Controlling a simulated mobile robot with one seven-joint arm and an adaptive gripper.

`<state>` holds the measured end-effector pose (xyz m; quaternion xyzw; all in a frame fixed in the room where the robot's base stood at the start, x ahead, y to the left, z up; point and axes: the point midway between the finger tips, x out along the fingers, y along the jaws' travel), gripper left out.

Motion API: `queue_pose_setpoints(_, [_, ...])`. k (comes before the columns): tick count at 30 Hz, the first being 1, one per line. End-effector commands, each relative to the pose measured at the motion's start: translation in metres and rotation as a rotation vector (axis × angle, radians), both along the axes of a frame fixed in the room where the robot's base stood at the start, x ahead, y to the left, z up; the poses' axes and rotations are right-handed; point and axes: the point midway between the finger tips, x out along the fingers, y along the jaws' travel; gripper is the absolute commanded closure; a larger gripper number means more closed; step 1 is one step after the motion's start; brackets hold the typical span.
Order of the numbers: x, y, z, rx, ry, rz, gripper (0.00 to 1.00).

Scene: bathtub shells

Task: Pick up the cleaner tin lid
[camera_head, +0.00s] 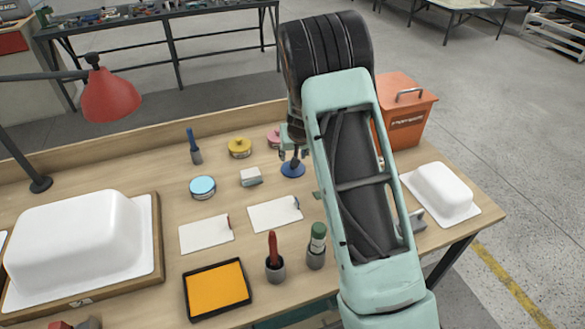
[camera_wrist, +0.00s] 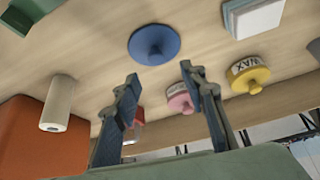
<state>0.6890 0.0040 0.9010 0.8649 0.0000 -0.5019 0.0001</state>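A round blue lid (camera_head: 293,170) with a raised knob lies on the wooden bench, partly covered by my gripper in the head view. It also shows in the wrist view (camera_wrist: 140,42), just beyond my fingertips; I read no label on it. My gripper (camera_wrist: 159,70) is open and empty, its two fingers apart and pointing toward the lid. In the head view my gripper (camera_head: 294,150) is above the lid. A light blue tin (camera_head: 202,187) stands to the left, apart from the lid.
A yellow tin (camera_head: 239,148) marked WAX and a pink tin (camera_head: 273,137) stand behind the lid. A pale block (camera_head: 250,178) lies to its left. An orange box (camera_head: 408,115) stands at right. White cards (camera_head: 275,215) and cups with tools (camera_head: 275,270) lie in front.

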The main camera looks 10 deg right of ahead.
Motion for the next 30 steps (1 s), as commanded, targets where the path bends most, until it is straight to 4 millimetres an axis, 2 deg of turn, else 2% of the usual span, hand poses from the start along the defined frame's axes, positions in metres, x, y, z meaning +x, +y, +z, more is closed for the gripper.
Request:
queue_pose_setpoints(8, [0.007, -0.002, -0.016, 0.000, 0.000, -0.001, 0.61])
queue_pose_setpoints(18, [0.021, -0.004, -0.054, 0.000, 0.000, -0.001, 0.61])
queue_pose_setpoints(29, [0.025, -0.004, -0.060, 0.000, -0.001, 0.000, 0.61])
queue_pose_setpoints(30, [0.025, -0.004, -0.060, 0.000, -0.001, 0.000, 0.66])
